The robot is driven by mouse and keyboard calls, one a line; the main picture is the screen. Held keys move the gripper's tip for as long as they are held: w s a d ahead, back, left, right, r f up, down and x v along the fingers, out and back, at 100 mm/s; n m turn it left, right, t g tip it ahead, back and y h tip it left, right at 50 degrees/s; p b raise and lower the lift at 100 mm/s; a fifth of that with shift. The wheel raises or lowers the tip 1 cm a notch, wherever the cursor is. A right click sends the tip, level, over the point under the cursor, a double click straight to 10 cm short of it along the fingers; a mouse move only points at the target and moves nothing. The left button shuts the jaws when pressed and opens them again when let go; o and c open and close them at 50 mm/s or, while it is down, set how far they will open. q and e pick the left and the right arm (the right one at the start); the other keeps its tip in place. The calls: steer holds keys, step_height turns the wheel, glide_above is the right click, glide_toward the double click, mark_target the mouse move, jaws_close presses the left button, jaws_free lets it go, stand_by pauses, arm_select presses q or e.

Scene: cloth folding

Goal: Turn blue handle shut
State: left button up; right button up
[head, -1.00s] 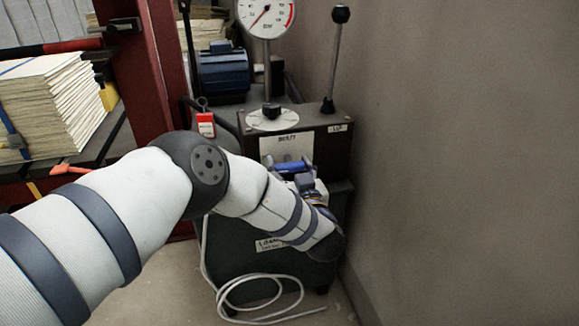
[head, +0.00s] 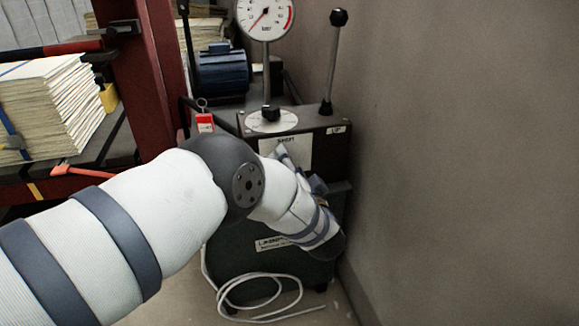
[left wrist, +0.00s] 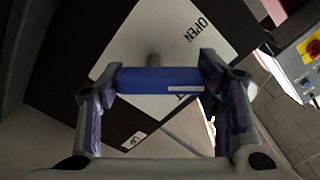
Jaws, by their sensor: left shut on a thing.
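The blue handle (left wrist: 160,80) is a short bar on a stub in front of a white plate (left wrist: 158,45) marked OPEN. In the left wrist view it spans between the two fingers of my left gripper (left wrist: 160,77), which is shut on it. The bar lies at a slant to the plate's edges. In the head view my left gripper (head: 284,156) is tilted in front of the dark machine box, with one grey finger showing over the white plate (head: 297,151). My forearm hides the handle there. My right gripper is not in view.
The dark machine (head: 325,146) carries a black-knobbed lever (head: 334,60) and a round gauge (head: 265,17). A grey wall (head: 460,160) stands close on the right. A red post (head: 150,70) and paper stacks (head: 60,105) are left. A white cable (head: 262,300) lies coiled on the floor.

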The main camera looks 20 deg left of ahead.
arm_select(q)
steer(key=m, duration=0.4)
steer(key=shift+d, duration=0.1)
steer(key=shift+w+m+b, duration=0.1)
steer(key=shift+m+b, duration=0.45)
steer(key=shift+m, duration=1.45)
steer(key=o, duration=1.2)
